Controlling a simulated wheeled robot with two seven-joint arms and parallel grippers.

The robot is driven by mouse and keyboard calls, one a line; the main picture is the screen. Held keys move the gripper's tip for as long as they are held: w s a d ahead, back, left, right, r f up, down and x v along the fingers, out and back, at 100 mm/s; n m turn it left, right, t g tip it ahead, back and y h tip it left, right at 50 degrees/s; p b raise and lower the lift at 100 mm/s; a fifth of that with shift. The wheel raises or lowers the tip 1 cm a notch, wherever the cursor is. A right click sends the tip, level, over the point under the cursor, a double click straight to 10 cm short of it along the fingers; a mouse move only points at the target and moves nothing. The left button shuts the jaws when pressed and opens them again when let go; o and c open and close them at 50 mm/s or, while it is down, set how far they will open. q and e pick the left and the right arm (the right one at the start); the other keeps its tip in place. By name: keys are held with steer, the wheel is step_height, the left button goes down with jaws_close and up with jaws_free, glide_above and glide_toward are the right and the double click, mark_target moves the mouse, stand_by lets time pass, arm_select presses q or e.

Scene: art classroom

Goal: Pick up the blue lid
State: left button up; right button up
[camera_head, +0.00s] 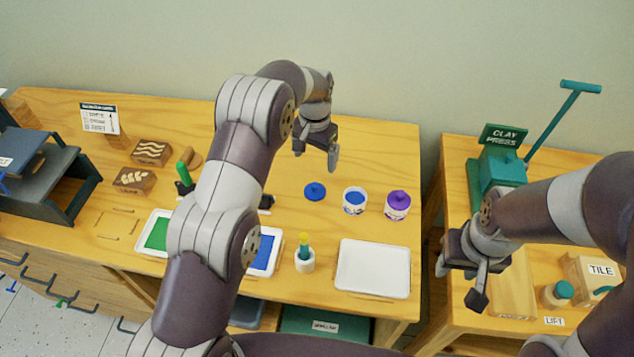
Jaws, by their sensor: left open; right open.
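The blue lid (315,191) lies flat on the wooden table, a small blue disc with a knob on top. It is left of an open white jar of blue paint (354,200). My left gripper (317,160) is open and empty above the table, a little behind the lid in the picture and apart from it. My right gripper (457,284) is open and empty over the gap and left edge of the right-hand table.
A jar with a purple lid (398,204) stands right of the blue jar. In front are a white tray (373,268), a small pot with a brush (304,259) and a blue paint tray (264,250). A green clay press (500,165) stands on the right table.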

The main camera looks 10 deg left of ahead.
arm_select(q)
steer(key=b, duration=0.3)
glide_above(315, 184)
step_height(315, 184, down, 5)
steer(key=shift+s+r, duration=0.1)
steer(key=shift+s, duration=0.05)
steer(key=shift+f+p, duration=0.35)
steer(key=shift+p, duration=0.55)
step_height(315, 184, down, 6)
steer(key=shift+r+p, duration=0.25)
steer(key=shift+p, duration=0.5)
steer(key=shift+f, duration=0.25)
steer(key=c, duration=1.1)
arm_select(e)
steer(key=shift+s+f, duration=0.2)
steer(key=shift+f, duration=0.4)
